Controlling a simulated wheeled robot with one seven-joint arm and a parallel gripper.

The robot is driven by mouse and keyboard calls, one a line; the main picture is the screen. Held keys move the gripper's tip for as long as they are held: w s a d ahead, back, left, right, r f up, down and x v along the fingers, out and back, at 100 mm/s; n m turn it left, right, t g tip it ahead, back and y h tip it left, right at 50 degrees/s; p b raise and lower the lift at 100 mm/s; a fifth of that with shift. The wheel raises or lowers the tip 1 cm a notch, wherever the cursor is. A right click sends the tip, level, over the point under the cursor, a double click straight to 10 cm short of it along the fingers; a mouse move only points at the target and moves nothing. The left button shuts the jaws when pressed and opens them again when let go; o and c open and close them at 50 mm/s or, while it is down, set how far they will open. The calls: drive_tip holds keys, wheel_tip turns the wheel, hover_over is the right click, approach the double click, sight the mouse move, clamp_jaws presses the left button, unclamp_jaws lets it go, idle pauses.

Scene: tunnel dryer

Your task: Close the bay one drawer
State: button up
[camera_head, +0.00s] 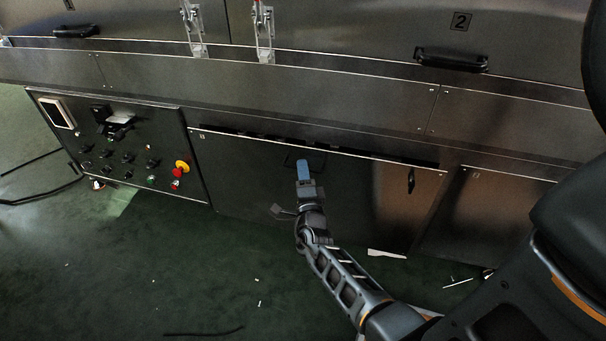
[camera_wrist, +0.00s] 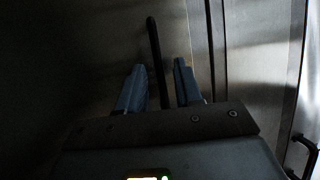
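The wide dark drawer front (camera_head: 250,175) is in the lower row of the machine in the head view. A dark gap runs along its top edge, so it stands a little out from the body. Its label is too small to read. My gripper (camera_head: 303,166) is at the upper middle of this front, by a thin dark handle. In the wrist view, the two blue fingers of my gripper (camera_wrist: 159,84) are spread.
A control panel (camera_head: 125,150) with a red emergency button is left of the drawer front. Another lower panel (camera_head: 490,215) is at right. A black latch (camera_head: 411,180) sits on the drawer front's right side. The green floor (camera_head: 190,265) has small scraps and cables.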

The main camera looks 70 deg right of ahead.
drive_tip(key=shift+c, duration=0.2)
clamp_jaws()
idle(1.3)
